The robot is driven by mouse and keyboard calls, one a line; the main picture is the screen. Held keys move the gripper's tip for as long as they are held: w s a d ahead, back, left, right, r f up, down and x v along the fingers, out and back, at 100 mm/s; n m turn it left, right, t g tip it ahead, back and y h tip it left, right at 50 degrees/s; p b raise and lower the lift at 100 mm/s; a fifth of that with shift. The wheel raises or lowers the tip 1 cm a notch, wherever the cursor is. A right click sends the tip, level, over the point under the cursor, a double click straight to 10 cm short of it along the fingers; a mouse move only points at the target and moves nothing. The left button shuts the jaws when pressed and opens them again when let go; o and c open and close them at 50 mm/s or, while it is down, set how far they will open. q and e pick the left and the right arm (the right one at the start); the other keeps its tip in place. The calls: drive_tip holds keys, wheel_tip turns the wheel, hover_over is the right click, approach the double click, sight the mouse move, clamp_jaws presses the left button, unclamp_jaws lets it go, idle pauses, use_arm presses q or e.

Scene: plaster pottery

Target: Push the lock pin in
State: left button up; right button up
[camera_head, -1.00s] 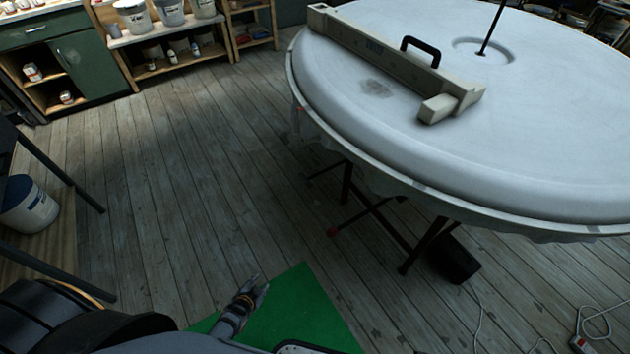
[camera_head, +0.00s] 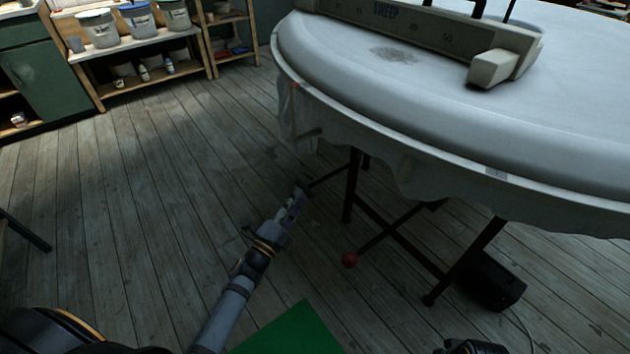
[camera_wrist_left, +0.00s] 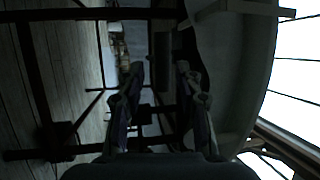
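I cannot tell for certain which part is the lock pin. A short pale peg (camera_head: 308,133) sticks out at the cloth below the left rim of the big round white table (camera_head: 480,130). A dark rod with a red ball end (camera_head: 349,259) shows lower, among the table's legs. My left gripper (camera_head: 297,194) is in front of the table's left side, below the rim, apart from the peg and the red ball. In the left wrist view its two fingers (camera_wrist_left: 159,75) are spread, with nothing between them. My right gripper (camera_head: 472,346) barely shows at the bottom edge.
Dark table legs (camera_head: 352,187) and a black box (camera_head: 490,283) stand under the table. A long beam marked SWEEP (camera_head: 430,32) lies on top. A green mat (camera_head: 292,330) lies on the plank floor. Shelves with buckets (camera_head: 140,20) stand at the back left.

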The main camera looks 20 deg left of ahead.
use_arm(q)
drive_tip(key=x, duration=0.8)
drive_tip(key=shift+w, duration=0.2)
drive_tip(key=shift+f, duration=0.1)
drive_tip(key=c, duration=0.7)
clamp_jaws()
drive_tip(key=shift+f, duration=0.15)
